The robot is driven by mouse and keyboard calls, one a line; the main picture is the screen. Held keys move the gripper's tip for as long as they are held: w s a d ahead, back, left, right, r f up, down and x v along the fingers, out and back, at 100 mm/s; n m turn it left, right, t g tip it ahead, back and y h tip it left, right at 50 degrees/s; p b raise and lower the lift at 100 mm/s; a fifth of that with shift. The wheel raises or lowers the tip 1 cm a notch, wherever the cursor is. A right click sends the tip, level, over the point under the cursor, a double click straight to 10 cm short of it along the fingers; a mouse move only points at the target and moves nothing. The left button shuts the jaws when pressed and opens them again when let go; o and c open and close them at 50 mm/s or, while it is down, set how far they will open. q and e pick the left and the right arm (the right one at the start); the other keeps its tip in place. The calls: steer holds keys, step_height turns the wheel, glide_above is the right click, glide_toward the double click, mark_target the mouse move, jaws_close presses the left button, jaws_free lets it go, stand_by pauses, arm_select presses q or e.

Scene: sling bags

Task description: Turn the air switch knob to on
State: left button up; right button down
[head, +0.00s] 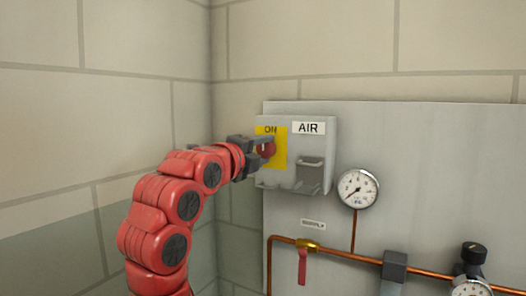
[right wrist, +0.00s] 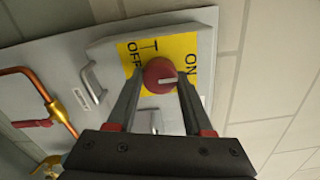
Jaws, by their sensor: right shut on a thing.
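The air switch is a grey box (head: 318,140) on a wall panel, with an AIR label and a yellow plate (head: 280,147) marked ON at the top. Its red round knob (right wrist: 159,76) shows in the right wrist view with a white pointer line directed to the right, toward the ON side; OFF is printed at the upper left of the plate. My right gripper (head: 264,150) reaches in from the left in the head view, and its two fingers (right wrist: 157,85) are shut on the knob, one on each side. My left gripper is not in view.
A pressure gauge (head: 357,188) is right of the box. Below are a copper pipe (head: 345,252), a red valve lever (head: 302,267) and a dark-knobbed regulator (head: 473,255). A grey handle (head: 311,163) sticks out beside the knob. The wall left of the box is bare.

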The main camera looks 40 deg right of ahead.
steer(key=shift+f, duration=0.1)
steer(key=shift+c, duration=1.5)
jaws_free()
steer(key=shift+a, duration=0.1)
steer(key=v, duration=1.7)
steer(key=shift+b, duration=0.4)
steer(key=shift+s+a, duration=0.1)
steer(key=shift+a, duration=0.05)
